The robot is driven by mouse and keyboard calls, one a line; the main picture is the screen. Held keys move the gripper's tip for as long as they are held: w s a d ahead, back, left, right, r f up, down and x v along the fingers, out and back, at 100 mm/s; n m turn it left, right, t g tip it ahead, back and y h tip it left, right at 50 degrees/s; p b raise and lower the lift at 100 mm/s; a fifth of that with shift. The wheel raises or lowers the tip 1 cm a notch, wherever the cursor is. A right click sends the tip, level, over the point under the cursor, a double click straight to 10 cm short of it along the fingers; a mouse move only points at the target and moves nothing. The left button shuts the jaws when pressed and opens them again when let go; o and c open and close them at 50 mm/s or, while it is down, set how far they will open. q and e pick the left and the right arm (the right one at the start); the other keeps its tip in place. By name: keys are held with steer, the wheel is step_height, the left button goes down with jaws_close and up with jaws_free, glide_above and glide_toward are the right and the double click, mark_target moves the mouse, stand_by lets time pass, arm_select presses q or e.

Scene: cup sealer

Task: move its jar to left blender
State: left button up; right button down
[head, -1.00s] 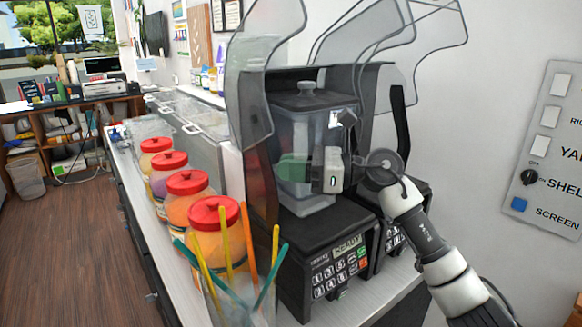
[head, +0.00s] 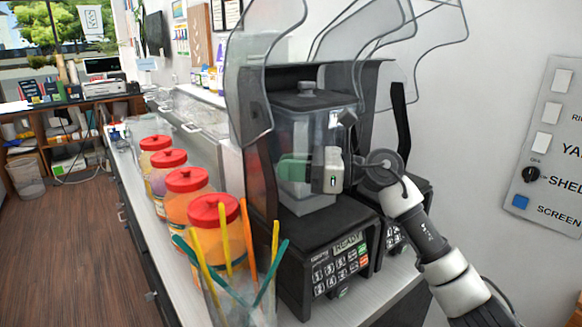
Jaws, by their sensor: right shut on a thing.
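The jar (head: 300,130) is clear with a dark lid and stands upright within the left blender. The left blender (head: 335,262) has a black base with a keypad and a small display. Its clear cover (head: 248,80) is raised. My right gripper (head: 318,170) comes in from the right and is shut on the jar at its handle side. The jar's lower end is close to the base; I cannot tell whether it touches. My left gripper is not in view.
A second blender (head: 398,185) stands close on the right, behind my right arm. Red-lidded jars (head: 188,200) line the counter at the left. A clear cup of colored straws (head: 235,290) stands in front. A wall panel (head: 550,150) is at the right.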

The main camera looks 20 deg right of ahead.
steer(key=shift+s+b, duration=0.1)
steer(key=shift+b, duration=0.25)
stand_by(0.7)
steer(key=c, duration=1)
jaws_free()
steer(key=shift+s, duration=0.1)
steer(key=shift+d+f, duration=0.35)
steer(key=shift+f, duration=0.1)
steer(key=b+v, duration=0.1)
steer(key=v, duration=0.2)
steer(key=b+v, duration=0.2)
steer(key=v, duration=0.1)
steer(key=b+v, duration=0.1)
steer(key=v, duration=0.3)
steer(key=shift+s+r, duration=0.15)
steer(key=shift+r, duration=0.2)
